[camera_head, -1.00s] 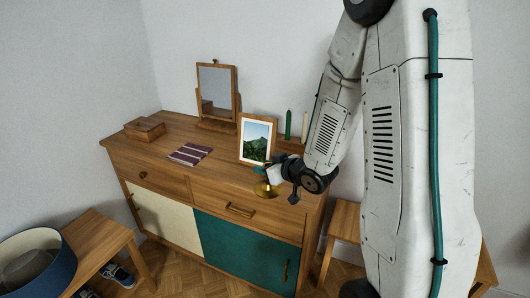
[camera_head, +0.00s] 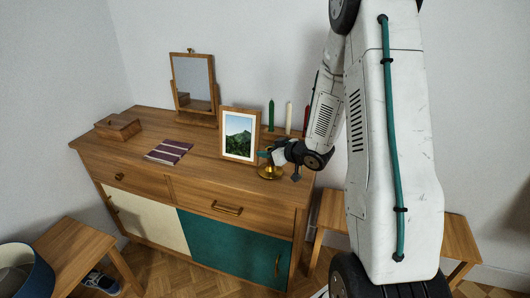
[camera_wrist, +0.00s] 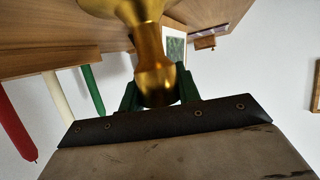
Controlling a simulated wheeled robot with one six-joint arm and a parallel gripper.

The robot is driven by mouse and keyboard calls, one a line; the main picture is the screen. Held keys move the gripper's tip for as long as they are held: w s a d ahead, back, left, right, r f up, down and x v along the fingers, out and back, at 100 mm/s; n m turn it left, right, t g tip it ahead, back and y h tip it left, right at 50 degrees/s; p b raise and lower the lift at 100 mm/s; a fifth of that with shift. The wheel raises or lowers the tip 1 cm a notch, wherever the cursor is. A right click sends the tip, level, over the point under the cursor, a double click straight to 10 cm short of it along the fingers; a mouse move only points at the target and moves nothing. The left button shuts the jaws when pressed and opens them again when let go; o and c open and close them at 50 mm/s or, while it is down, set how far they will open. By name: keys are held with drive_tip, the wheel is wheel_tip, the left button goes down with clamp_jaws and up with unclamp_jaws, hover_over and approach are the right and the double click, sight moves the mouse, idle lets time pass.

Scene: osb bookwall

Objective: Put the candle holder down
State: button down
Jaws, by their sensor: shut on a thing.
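The candle holder (camera_head: 270,173) is brass-coloured, with a round base and a narrow stem. It is at the right front part of the dresser top (camera_head: 200,170), beside the picture frame. My gripper (camera_head: 268,154) is shut on its upper stem. In the wrist view, the brass holder (camera_wrist: 150,55) lies between the green fingers of my gripper (camera_wrist: 158,95), with its wide base toward the wooden surface. I cannot tell whether the base touches the wood.
A framed landscape picture (camera_head: 239,135) stands close left of my gripper. Green (camera_head: 271,115), white (camera_head: 288,118) and red (camera_head: 306,120) candles stand behind. The front middle is clear.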

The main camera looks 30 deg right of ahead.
drive_tip(key=shift+d+f, duration=0.1)
drive_tip(key=shift+f, duration=0.05)
drive_tip(key=c, duration=1)
unclamp_jaws()
drive_tip(key=shift+f, duration=0.1)
